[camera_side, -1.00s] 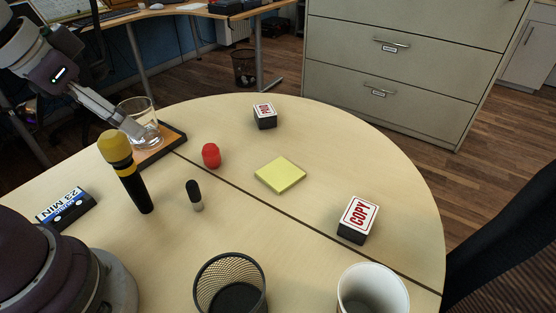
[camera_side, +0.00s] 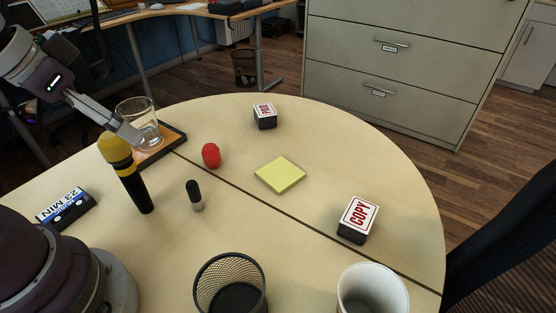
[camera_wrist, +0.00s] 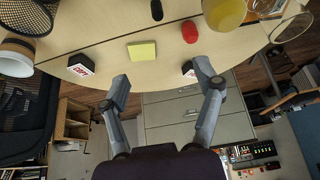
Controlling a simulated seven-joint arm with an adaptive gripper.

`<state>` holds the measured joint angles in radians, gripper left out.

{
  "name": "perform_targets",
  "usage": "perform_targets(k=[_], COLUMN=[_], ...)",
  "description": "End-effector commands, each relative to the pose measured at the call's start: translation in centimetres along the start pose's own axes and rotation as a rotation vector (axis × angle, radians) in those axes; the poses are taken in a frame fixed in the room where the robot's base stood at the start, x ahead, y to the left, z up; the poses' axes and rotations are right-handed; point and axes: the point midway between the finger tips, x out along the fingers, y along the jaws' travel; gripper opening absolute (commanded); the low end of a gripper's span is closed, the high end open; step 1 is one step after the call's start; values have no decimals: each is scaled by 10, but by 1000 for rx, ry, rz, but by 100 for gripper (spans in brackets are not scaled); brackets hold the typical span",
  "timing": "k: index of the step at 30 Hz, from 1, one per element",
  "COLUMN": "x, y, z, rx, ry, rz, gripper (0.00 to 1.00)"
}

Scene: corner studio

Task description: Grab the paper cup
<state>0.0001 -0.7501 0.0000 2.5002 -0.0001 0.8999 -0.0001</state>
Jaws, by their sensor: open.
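The paper cup (camera_side: 372,291) is white and stands upright at the near right of the round table, cut off by the bottom edge of the side view. In the wrist view the cup (camera_wrist: 16,56) is at the upper left, partly cut off. My gripper (camera_wrist: 162,74) is open and empty, its two fingers spread apart. In the side view my gripper (camera_side: 126,132) is at the far left, beside the glass and the microphone, well away from the cup.
A mesh pen holder (camera_side: 231,284) stands left of the cup. A COPY stamp (camera_side: 358,219) lies behind the cup. A yellow note pad (camera_side: 280,174), red object (camera_side: 211,156), glass (camera_side: 140,118) on a tray and microphone (camera_side: 130,180) are further off.

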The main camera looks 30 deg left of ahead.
Motion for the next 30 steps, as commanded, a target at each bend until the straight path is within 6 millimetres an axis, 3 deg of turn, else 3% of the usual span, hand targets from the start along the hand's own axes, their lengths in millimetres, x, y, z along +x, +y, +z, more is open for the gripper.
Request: perform_targets(k=[3,10,22,26,30], x=[0,0,0,7,27], y=[0,0,8,50,130], z=[0,0,-8,-38,-62], rx=[0,0,61,349,774], ry=[0,0,-10,-48,-81], rz=[0,0,20,122,302], gripper=[69,99,100,100,100])
